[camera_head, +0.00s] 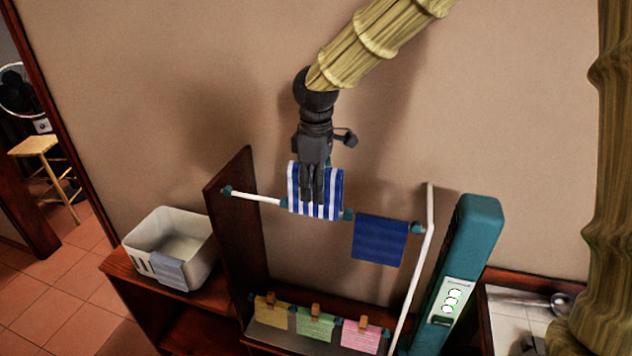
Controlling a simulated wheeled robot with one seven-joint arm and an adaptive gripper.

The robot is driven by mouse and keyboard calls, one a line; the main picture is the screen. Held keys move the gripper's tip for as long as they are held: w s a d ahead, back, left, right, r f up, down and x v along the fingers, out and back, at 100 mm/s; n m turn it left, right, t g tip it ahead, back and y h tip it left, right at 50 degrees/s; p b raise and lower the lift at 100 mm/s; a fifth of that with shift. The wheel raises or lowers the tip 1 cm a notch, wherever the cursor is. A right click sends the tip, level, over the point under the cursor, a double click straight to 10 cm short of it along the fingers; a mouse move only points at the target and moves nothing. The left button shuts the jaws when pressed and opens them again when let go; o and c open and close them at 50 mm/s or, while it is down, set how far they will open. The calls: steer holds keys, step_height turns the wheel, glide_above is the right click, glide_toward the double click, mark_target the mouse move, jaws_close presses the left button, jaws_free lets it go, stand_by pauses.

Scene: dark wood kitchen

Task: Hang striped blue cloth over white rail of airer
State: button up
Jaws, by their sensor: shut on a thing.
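The blue-and-white striped cloth (333,192) hangs at the left half of the airer's upper white rail (256,198) and hides part of it. My gripper (312,199) points down in front of the cloth, its dark fingers shut on it. The cloth shows above and below the rail's line; I cannot tell whether it rests on the rail or is only held there. A plain dark blue cloth (379,240) hangs on the same rail to the right, apart from the striped one.
Yellow (272,313), green (315,325) and pink (361,337) pegged cloths hang on a lower line. A teal case (463,262) stands right of the airer. A white basket (171,235) with a draped grey-blue cloth sits left, beyond a dark wooden panel (238,215).

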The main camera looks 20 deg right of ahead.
step_height(320, 180, down, 10)
steer(key=b, duration=0.4)
steer(key=shift+f, duration=0.25)
stand_by(0.8)
steer(key=o, duration=1.1)
